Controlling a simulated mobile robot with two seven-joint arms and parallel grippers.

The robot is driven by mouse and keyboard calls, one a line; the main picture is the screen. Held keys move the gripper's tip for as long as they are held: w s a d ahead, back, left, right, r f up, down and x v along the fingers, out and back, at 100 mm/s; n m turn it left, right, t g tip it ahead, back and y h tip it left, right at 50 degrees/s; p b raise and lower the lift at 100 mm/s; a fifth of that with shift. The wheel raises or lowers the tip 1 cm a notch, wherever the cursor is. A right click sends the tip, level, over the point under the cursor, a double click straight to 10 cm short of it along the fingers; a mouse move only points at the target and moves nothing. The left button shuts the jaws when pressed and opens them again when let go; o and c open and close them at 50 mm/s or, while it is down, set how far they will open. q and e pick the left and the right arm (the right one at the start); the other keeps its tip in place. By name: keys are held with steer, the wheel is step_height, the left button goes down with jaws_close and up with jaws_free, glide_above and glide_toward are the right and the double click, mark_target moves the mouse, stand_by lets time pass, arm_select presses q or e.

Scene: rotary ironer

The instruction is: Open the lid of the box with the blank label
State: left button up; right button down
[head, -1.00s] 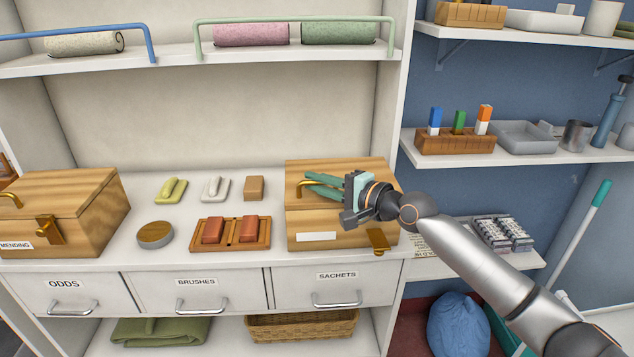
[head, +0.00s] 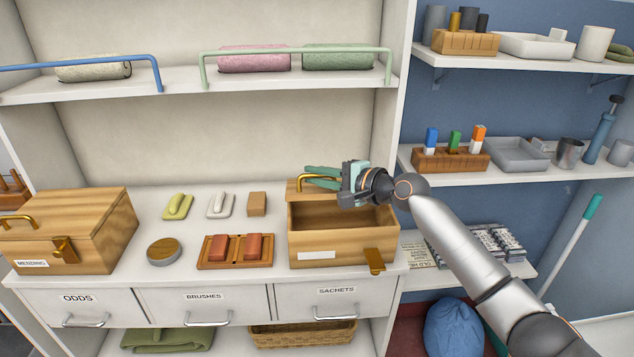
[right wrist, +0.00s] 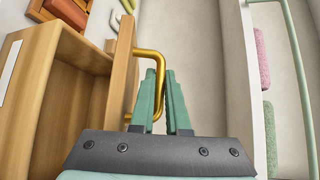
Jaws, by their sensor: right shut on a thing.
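The wooden box with the blank label (head: 343,247) stands on the counter at the right, above the SACHETS drawer. Its lid (head: 296,192) is raised at the back, and the empty-looking inside shows. The white label (head: 317,255) on its front bears no writing. A brass latch (head: 374,261) hangs at the front right. My right gripper (head: 316,178) is shut on the lid's brass handle (head: 303,181); in the right wrist view the green fingers (right wrist: 165,101) close around the handle bar (right wrist: 159,75) beside the upright lid (right wrist: 121,80). My left gripper is not in view.
The MENDING box (head: 75,228) stands shut at the left of the counter. A shelf (head: 200,83) with rolled towels is above. Side shelves (head: 520,165) are at the right.

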steer(key=shift+w+r, duration=1.4)
steer(key=shift+r, duration=0.1)
steer(key=c, duration=1.2)
jaws_free()
steer(key=shift+d, duration=0.1)
steer(key=v, duration=1.2)
steer(key=shift+s+d+b, duration=0.1)
steer(key=shift+s+b, duration=0.1)
steer(key=shift+b, duration=0.1)
